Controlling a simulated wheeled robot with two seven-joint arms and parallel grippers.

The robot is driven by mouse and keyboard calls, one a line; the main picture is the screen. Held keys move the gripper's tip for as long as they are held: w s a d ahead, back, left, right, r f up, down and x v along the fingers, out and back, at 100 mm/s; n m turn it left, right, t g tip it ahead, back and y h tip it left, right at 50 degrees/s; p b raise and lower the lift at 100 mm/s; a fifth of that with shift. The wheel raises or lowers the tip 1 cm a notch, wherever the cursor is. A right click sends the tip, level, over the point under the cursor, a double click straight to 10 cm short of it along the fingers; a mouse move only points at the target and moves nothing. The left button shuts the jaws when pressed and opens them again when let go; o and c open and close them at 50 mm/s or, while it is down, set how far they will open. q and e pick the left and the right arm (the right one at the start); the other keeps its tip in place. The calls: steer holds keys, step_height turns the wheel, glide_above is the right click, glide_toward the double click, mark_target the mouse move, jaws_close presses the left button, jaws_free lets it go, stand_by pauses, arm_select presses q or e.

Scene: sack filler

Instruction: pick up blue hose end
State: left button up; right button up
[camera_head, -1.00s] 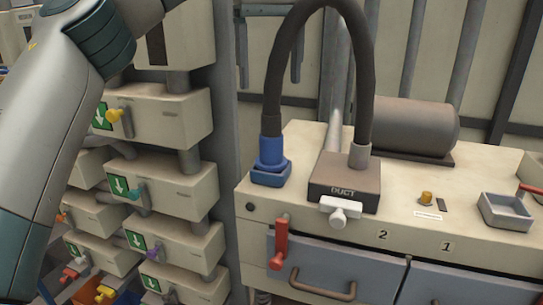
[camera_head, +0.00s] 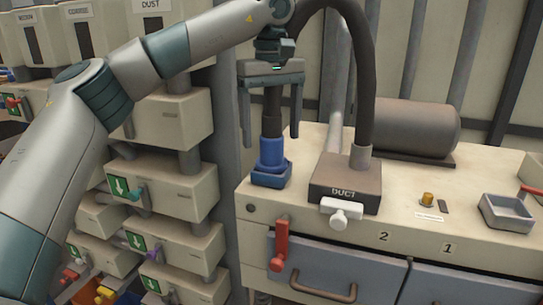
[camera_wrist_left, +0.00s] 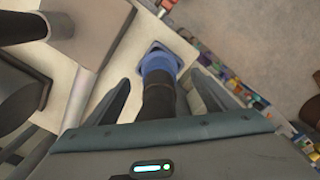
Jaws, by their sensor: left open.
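The blue hose end (camera_head: 271,155) stands upright in a blue square base (camera_head: 271,175) at the left end of the cream bench top. A black hose (camera_head: 365,90) arches from it to the duct block (camera_head: 345,182). My left gripper (camera_head: 271,138) is open and points down, its fingers on either side of the hose just above the blue end. In the left wrist view the hose end (camera_wrist_left: 157,64) shows beyond and between the spread fingertips (camera_wrist_left: 158,88). Whether a finger touches the hose I cannot tell. My right gripper is not in view.
The duct block with a white handle (camera_head: 341,213) stands right of the hose end. A dark cylinder (camera_head: 410,128) lies behind it. A red lever (camera_head: 281,245) hangs on the bench front. Cream boxes with pipes (camera_head: 160,185) stand at left. A metal tray (camera_head: 507,212) sits at right.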

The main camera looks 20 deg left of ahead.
mark_target(271, 147)
arm_select(q)
steer(key=shift+f, duration=0.1)
steer(key=shift+f+p, duration=0.5)
steer(key=shift+p, duration=0.05)
step_height(271, 147, down, 3)
steer(key=shift+f+p, duration=0.1)
steer(key=shift+p, duration=0.6)
steer(key=shift+f, duration=0.4)
steer(key=shift+w, duration=0.1)
steer(key=c, duration=1.3)
